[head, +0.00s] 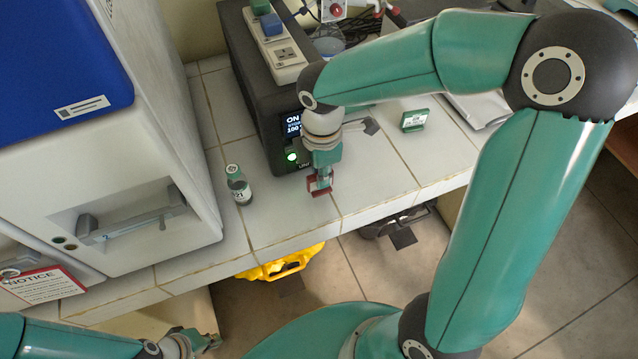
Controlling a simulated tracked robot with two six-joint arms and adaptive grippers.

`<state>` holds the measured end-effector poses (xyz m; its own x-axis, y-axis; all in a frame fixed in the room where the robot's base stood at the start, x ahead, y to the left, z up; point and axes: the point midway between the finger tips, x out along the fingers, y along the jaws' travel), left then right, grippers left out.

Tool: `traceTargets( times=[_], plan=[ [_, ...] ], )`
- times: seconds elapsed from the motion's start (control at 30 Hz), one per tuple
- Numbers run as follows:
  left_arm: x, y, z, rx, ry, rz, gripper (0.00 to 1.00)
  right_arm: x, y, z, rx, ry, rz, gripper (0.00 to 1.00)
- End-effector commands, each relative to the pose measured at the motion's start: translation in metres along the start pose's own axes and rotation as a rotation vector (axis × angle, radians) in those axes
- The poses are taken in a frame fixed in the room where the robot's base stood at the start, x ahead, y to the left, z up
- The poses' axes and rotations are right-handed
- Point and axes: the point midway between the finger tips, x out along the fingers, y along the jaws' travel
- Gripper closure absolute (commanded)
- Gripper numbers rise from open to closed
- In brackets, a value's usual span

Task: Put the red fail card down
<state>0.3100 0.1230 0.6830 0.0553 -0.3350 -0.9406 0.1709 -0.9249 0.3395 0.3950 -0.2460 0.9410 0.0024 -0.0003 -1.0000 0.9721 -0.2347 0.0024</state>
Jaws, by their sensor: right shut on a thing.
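The red fail card (319,187) is a small red piece at the tip of my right gripper (322,178). My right gripper is shut on it and points down over the tiled counter, in front of the black device. I cannot tell whether the card touches the tiles. The gripper hides part of the card. My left gripper (207,342) is low at the bottom of the view, below the counter's front edge and far from the card. Its fingers are too small to tell open from shut.
A bottle with a green cap (239,186) stands left of the card. The black device (262,95) with a lit display is behind. A green card (413,121) stands farther right. A white incubator (150,160) is at left. Tiles (375,185) right of the card are clear.

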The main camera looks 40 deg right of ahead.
Motion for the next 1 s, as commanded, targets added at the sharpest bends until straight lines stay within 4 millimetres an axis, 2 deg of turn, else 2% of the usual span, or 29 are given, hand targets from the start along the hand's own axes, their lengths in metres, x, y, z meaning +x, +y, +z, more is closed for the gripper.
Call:
traceTargets(
  times=[0.23, 0.63, 0.67, 0.8, 1.0],
  plan=[
    [0.002, -0.001, 0.000, 0.000, 0.000, 0.000, 1.00, 0.034, -0.001, 0.001, -0.001, -0.002, -0.005, 1.00],
    [0.005, -0.002, 0.000, 0.000, 0.000, 0.000, 1.00, 0.041, -0.001, 0.000, 0.001, 0.000, -0.001, 1.00],
    [0.004, -0.001, 0.000, 0.000, 0.000, 0.000, 1.00, 0.040, -0.001, 0.000, 0.001, 0.000, -0.001, 0.85],
    [0.003, -0.001, 0.000, 0.000, 0.000, 0.000, 1.00, 0.039, -0.001, 0.000, 0.001, 0.000, -0.001, 0.63],
    [0.003, -0.001, 0.000, 0.000, 0.000, 0.000, 1.00, 0.039, -0.001, 0.000, 0.000, 0.000, -0.001, 0.63]
  ],
)
